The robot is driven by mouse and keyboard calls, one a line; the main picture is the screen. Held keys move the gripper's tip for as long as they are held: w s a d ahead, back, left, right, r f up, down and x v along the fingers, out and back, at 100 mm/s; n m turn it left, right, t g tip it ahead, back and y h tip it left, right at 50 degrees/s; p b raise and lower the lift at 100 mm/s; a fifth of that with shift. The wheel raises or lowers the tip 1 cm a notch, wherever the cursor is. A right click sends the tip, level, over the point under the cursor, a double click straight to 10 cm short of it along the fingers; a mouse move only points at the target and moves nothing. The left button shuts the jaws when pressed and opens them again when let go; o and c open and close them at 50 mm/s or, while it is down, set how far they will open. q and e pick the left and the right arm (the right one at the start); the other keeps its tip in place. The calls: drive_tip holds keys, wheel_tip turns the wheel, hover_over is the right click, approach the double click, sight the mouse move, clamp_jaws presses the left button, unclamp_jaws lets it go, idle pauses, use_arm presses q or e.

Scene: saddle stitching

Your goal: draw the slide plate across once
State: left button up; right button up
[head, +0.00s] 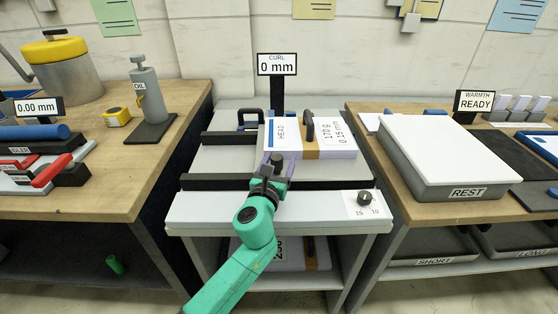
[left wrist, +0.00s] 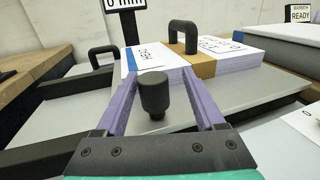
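A pale grey plate (head: 225,160), perhaps the slide plate, lies between two black rails on the middle bench. A paper stack marked HEAD (head: 285,135), with a brown band and a black handle, sits on it; it also shows in the left wrist view (left wrist: 150,82). My left gripper (head: 274,164) is at the stack's near edge. In the left wrist view its purple fingers (left wrist: 158,85) are apart, with a black knob (left wrist: 155,95) between them and gaps on both sides. The knob's base is partly hidden. My right gripper is not in view.
A CURL sign (head: 277,64) reads 0 mm behind the stack. A dial (head: 365,198) sits at the bench's front right. The REST block (head: 450,150) stands on the right bench. The plate left of the stack is clear.

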use_arm(q)
drive_tip(key=shift+a, duration=0.1)
drive_tip(key=shift+s+a, duration=0.15)
drive_tip(key=shift+s, duration=0.05)
drive_tip(key=v, duration=1.4)
drive_tip(key=shift+p, duration=0.3)
drive_tip(key=shift+s+f, duration=0.1)
drive_tip(key=shift+s, duration=0.05)
